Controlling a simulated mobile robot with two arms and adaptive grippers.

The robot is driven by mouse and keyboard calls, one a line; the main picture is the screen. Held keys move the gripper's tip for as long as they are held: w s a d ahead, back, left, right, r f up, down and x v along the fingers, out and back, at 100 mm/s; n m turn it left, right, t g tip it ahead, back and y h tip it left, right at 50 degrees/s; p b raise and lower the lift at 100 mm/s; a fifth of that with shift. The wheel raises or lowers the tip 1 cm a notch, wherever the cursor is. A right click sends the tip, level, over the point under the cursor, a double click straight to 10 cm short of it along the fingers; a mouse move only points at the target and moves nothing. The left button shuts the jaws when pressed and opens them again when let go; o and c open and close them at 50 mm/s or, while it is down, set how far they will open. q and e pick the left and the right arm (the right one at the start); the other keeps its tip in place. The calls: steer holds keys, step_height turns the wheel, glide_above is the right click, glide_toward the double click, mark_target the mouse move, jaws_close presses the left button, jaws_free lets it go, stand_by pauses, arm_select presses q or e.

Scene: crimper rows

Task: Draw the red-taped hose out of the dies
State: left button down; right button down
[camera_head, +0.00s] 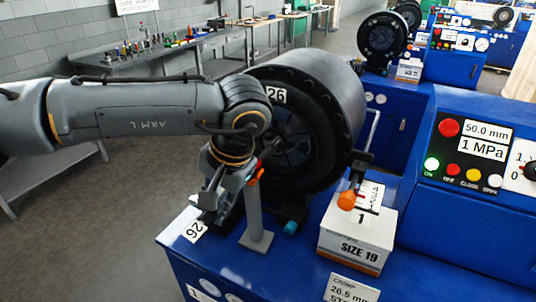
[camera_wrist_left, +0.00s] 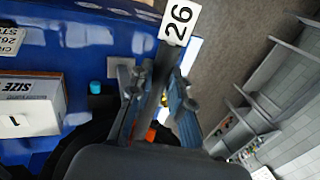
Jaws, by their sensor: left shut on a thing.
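My left gripper (camera_head: 213,197) is in front of the black round crimper head (camera_head: 335,105), left of its opening. In the left wrist view its two fingers (camera_wrist_left: 156,100) are closed on a dark hose (camera_wrist_left: 160,68), with a white "26" tag at its far end. The tag (camera_head: 195,231) also shows below the gripper in the head view. An orange-red band (camera_wrist_left: 151,133) shows between the fingers and the wrist. My right gripper is out of view.
A grey post (camera_head: 255,215) stands on the blue bench close to my left gripper. A white "SIZE 19" box (camera_head: 357,235) stands right of it, with an orange-ended part above. The control panel (camera_head: 470,155) is at the right. Floor at left is open.

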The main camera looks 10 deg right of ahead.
arm_select(q)
steer(key=shift+s+a+f, duration=0.15)
steer(key=shift+s, duration=0.2)
jaws_free()
steer(key=shift+w, duration=0.1)
stand_by(0.3)
steer(key=shift+r, duration=0.2)
stand_by(0.3)
steer(key=p+v, duration=0.5)
steer(key=v, duration=0.1)
steer(key=shift+r, duration=0.35)
stand_by(0.3)
stand_by(0.4)
